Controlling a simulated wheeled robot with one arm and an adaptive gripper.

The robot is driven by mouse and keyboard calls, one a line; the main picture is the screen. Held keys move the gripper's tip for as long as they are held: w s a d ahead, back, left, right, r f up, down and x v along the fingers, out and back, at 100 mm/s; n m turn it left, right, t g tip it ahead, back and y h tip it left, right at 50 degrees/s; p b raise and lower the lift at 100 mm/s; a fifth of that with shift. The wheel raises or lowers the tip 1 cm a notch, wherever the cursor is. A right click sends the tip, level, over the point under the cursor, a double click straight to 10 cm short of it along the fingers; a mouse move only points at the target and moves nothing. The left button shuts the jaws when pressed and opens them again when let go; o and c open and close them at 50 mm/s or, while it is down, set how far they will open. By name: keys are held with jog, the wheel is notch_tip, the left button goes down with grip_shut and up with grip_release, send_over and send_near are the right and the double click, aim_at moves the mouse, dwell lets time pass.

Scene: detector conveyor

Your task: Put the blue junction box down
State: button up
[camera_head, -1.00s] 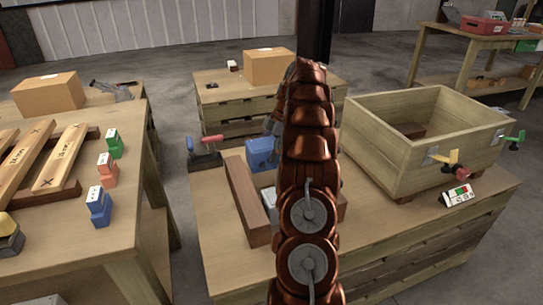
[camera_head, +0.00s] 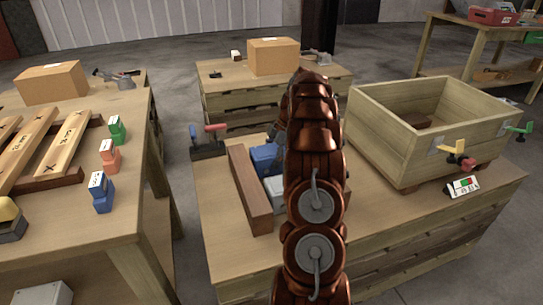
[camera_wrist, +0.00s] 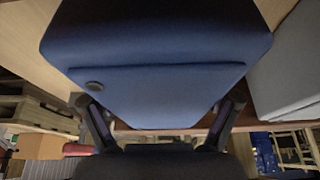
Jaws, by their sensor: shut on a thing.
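The blue junction box (camera_head: 266,158) is at the far end of the space beside a long brown wooden bar (camera_head: 250,192) on the middle table. In the wrist view the blue box (camera_wrist: 160,85) fills the upper middle, with a finger at each side. My gripper (camera_wrist: 158,108) is shut on it. My arm hides the gripper and the box's right side in the head view. Whether the box's underside touches the table cannot be told.
A grey box (camera_head: 274,187) sits just in front of the blue one, beside the bar. A clamp with a red handle (camera_head: 208,142) lies to the left. A large wooden crate (camera_head: 385,145) stands to the right. The table's front left is clear.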

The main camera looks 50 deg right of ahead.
jog(key=o, duration=1.6)
jog(key=shift+c, duration=0.2)
jog(key=p+v, duration=0.1)
jog(key=v, duration=0.8)
jog(key=shift+w+r, duration=0.1)
jog(key=shift+r, duration=0.05)
jog(key=shift+p+v, duration=1)
jog(key=shift+v, duration=0.45)
